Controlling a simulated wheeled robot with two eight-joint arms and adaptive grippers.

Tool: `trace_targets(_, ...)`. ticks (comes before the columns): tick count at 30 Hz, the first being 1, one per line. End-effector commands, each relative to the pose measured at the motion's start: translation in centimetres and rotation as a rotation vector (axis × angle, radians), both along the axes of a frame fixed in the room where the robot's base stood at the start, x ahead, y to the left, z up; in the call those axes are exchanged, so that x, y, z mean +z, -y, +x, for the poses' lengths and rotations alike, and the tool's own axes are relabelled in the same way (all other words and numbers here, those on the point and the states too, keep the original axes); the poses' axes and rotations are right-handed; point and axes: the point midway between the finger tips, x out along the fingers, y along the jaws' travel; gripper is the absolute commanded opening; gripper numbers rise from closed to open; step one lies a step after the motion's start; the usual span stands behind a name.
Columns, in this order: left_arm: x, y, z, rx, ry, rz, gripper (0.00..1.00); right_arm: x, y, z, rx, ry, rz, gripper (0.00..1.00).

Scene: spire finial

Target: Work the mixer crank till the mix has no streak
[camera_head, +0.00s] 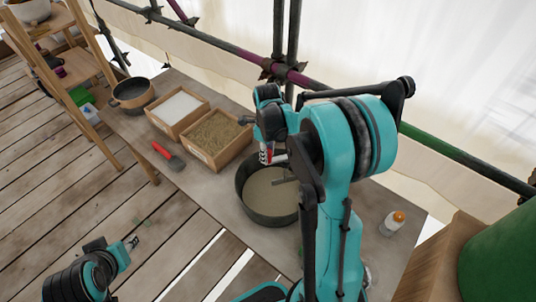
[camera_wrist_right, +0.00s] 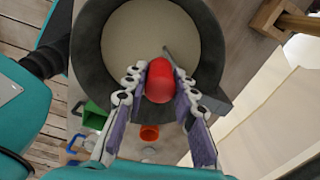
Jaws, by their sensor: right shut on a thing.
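The mixer is a dark round pot (camera_head: 243,194) on the bench, with a beige mix (camera_head: 265,190) inside. A grey paddle bar (camera_head: 285,181) lies across the mix. The visible mix looks even in colour; my right arm hides part of it. In the right wrist view the pot rim (camera_wrist_right: 88,45) and pale mix (camera_wrist_right: 140,35) show behind the red crank knob (camera_wrist_right: 160,80). My right gripper (camera_wrist_right: 160,85) is shut on that knob, one finger on each side. My left gripper (camera_head: 131,243) hangs low at the left, away from the bench; its finger opening is too small to judge.
A tray of white powder (camera_head: 178,106) and a tray of sand (camera_head: 215,132) stand left of the pot, with a dark pan (camera_head: 132,94) beyond. A red-handled tool (camera_head: 168,155) lies at the bench edge. A white bottle with orange cap (camera_head: 392,223) stands right. Scaffold poles (camera_head: 270,68) run behind.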

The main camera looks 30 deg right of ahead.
Motion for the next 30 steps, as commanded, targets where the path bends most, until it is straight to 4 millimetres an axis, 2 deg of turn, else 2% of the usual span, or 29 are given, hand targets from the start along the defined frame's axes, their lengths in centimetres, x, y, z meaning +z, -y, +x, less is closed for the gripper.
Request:
trace_targets(11, 0.0, 0.0, 0.0, 0.0, 0.0, 0.0, 0.38, 0.0, 0.0, 0.1, -0.004, 0.001, 0.0, 0.0)
trace_targets(12, 0.0, 0.0, 0.0, 0.0, 0.0, 0.0, 0.38, 0.0, 0.0, 0.1, -0.004, 0.001, 0.0, 0.29)
trace_targets(14, 0.0, 0.0, 0.0, 0.0, 0.0, 0.0, 0.38, 0.0, 0.0, 0.1, -0.003, 0.001, 0.0, 0.45)
trace_targets(15, 0.0, 0.0, 0.0, 0.0, 0.0, 0.0, 0.38, 0.0, 0.0, 0.1, -0.003, 0.001, 0.001, 0.48)
trace_targets(25, 0.0, 0.0, 0.0, 0.0, 0.0, 0.0, 0.38, 0.3, 0.0, 0.0, -0.003, 0.0, 0.0, 0.48)
trace_targets(30, 0.0, 0.0, 0.0, 0.0, 0.0, 0.0, 0.38, 2.7, 0.0, 0.0, -0.003, 0.0, 0.0, 0.48)
